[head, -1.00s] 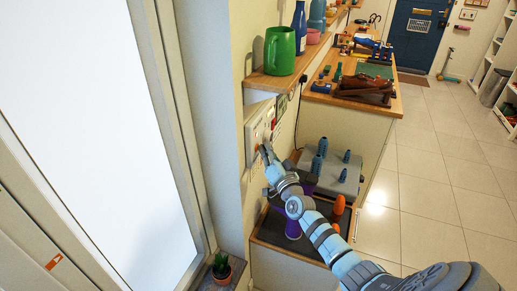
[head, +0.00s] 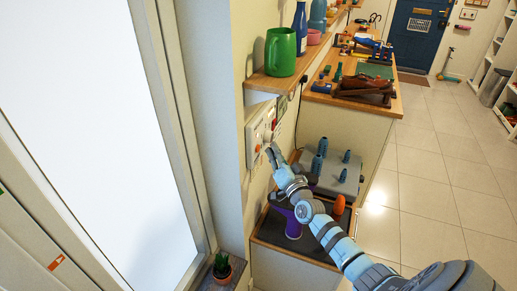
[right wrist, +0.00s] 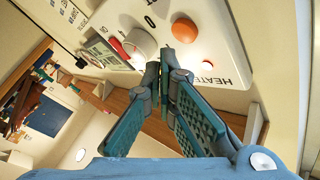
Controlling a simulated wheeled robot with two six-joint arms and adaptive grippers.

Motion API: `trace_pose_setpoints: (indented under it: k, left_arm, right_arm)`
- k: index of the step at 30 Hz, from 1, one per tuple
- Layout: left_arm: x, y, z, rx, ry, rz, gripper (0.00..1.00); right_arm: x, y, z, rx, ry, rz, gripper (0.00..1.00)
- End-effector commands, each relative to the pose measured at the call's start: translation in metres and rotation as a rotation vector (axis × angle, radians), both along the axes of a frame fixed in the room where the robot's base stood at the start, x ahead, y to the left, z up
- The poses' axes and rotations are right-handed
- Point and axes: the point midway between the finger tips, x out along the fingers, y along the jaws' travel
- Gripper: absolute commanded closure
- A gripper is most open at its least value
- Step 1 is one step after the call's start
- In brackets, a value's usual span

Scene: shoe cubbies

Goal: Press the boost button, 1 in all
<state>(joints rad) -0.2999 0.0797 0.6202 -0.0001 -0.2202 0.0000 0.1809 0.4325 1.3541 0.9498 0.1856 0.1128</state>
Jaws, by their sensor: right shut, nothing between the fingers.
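A white wall panel (head: 257,136) hangs below the shelf in the head view. No "boost" label is readable. My right gripper (head: 271,149) is just off the panel's right side in the head view. In the right wrist view its fingertips (right wrist: 161,66) are together and empty, below the orange button and knob; contact with the panel cannot be told.
A wooden shelf (head: 262,82) with a green mug (head: 280,52) juts out above the panel. A grey box (head: 333,172) with blue pegs and a dark tray (head: 268,232) with a purple object (head: 293,226) lie below. The tiled floor on the right is clear.

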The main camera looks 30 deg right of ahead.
Motion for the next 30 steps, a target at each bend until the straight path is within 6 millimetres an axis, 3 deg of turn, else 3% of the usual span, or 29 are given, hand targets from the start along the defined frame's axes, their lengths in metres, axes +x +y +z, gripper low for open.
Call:
trace_pose_setpoints:
  k: [12,30]
  left_arm:
    - [0.000,0.000,0.009,0.000,0.000,0.000,1.00]
    - [0.000,0.000,0.008,0.000,0.000,0.000,1.00]
  right_arm:
    - [-0.032,-0.022,0.001,0.000,-0.001,0.001,1.00]
    - [-0.033,-0.023,0.001,0.000,-0.001,0.001,1.00]
